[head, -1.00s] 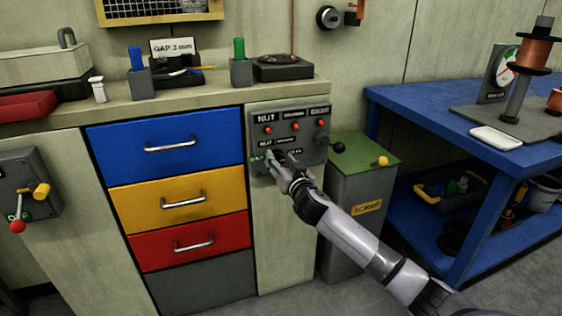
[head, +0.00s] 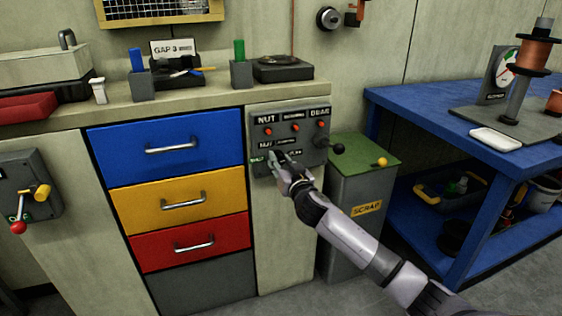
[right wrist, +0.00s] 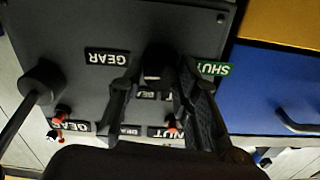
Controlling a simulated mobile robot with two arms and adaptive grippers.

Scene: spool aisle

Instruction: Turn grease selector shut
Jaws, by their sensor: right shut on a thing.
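The grease selector is a dark knob (right wrist: 158,62) on a grey panel (head: 312,162) at the right end of the bench. In the right wrist view the panel appears upside down, with a green SHUT label (right wrist: 215,69) beside the knob and a GEAR label (right wrist: 107,57) on its other side. My right gripper (right wrist: 158,72) has its two fingers on either side of the knob and is shut on it. In the head view the gripper (head: 277,160) covers most of the knob, so its exact pointing direction cannot be told. My left gripper is not in view.
A lever with a black ball (head: 338,147) sticks out at the panel's right. The panel carries red lamps (head: 295,128) and labels above the knob. Coloured drawers (head: 170,150) lie to the left, a grey scrap bin (head: 360,200) and a blue table (head: 440,105) to the right.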

